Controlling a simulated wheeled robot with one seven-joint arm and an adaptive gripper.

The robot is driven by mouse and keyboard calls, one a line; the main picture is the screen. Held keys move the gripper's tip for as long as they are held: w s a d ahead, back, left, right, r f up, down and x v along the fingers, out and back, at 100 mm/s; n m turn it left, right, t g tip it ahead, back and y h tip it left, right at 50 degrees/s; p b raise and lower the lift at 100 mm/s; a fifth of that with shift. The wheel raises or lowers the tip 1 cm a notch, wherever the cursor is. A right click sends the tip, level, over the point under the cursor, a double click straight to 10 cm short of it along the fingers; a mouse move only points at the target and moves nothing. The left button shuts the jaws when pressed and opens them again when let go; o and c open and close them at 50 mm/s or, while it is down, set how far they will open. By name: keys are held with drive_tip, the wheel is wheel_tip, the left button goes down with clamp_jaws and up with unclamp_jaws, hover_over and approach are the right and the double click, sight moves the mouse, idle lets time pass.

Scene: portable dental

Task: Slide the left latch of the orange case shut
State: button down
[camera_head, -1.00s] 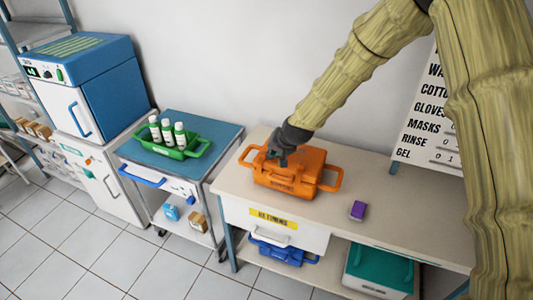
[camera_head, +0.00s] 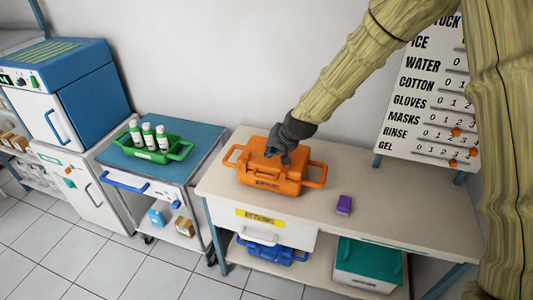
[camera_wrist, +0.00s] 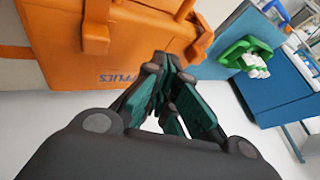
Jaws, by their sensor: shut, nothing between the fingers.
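The orange case (camera_head: 262,180) stands closed on the beige bench, with a loop handle at each end. In the wrist view its orange side (camera_wrist: 50,35) fills the upper left, with dark lettering and a protruding orange block (camera_wrist: 97,28) that looks like a latch. I cannot tell from this view whether it is the left latch or how far it has slid.
A purple box (camera_head: 344,205) lies on the bench right of the case. The bench top (camera_head: 400,225) is clear further right. A blue-topped trolley (camera_head: 205,135) with a green tray (camera_head: 182,152) of bottles stands left. A stock board (camera_head: 425,95) stands behind.

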drive_tip(key=b+v, duration=0.1)
drive_tip(key=v, duration=0.5)
drive_tip(key=shift+d+r+b, duration=0.2)
drive_tip(key=shift+b, duration=0.1)
drive_tip(key=shift+s, duration=0.15)
